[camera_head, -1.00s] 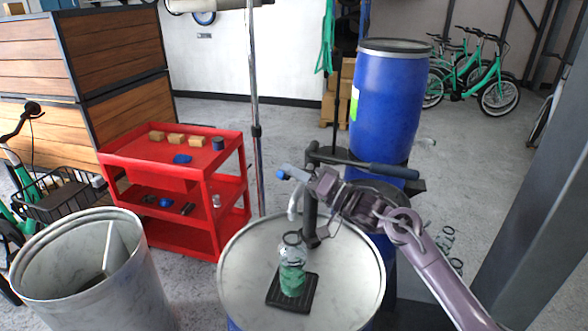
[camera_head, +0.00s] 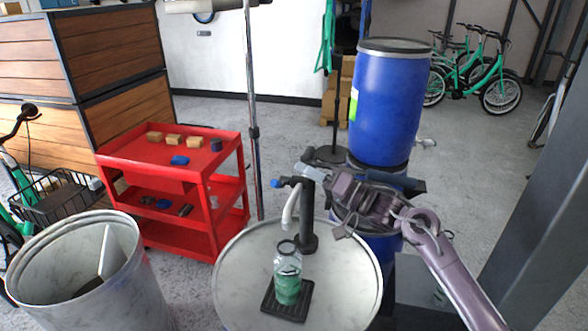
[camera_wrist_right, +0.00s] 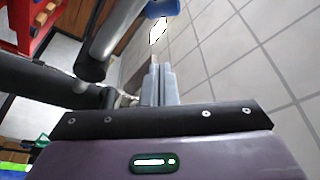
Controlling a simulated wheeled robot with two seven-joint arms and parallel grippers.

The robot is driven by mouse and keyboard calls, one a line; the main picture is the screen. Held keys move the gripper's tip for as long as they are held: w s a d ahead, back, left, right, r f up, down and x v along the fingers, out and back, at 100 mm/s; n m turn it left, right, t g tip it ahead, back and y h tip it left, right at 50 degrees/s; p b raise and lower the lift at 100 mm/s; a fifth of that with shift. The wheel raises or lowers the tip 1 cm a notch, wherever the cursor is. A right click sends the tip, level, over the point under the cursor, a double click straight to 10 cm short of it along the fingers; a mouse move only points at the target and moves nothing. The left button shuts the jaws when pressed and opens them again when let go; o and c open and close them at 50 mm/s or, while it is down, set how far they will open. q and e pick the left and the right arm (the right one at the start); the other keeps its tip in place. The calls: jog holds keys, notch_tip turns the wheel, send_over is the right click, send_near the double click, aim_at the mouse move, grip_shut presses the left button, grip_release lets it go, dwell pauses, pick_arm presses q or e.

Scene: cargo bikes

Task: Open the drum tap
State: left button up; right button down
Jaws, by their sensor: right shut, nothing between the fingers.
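The drum tap (camera_head: 308,215) is a black post on the pale lid of the front drum (camera_head: 245,265). It has a blue-tipped side piece at its upper left and a pale curved spout pointing down. A jar of green liquid (camera_head: 288,275) stands on a black mat (camera_head: 270,303) below the spout. My right gripper (camera_head: 308,171) is shut and empty at the top of the post, overlapping it; contact is unclear. In the right wrist view its fingers (camera_wrist_right: 158,85) are together, with dark tube-like parts (camera_wrist_right: 60,82) just left. The tap's long handle is largely hidden behind my gripper. My left gripper is out of view.
A blue drum (camera_head: 385,105) stands upright behind my right arm. A red cart (camera_head: 180,155) with small blocks is at left, and an open grey bin (camera_head: 75,225) is at front left. A metal pole (camera_head: 253,130) rises behind the front drum.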

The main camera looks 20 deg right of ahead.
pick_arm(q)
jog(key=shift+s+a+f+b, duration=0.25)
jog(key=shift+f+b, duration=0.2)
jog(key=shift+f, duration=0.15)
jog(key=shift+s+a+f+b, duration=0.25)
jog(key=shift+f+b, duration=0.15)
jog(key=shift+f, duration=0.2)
pick_arm(e)
jog(key=s+d, duration=0.3)
jog(key=s, duration=0.2)
jog(key=shift+d+f, duration=0.15)
jog(key=shift+f, duration=0.3)
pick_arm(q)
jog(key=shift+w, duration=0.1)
pick_arm(e)
jog(key=shift+s, duration=0.1)
jog(key=shift+r, duration=0.1)
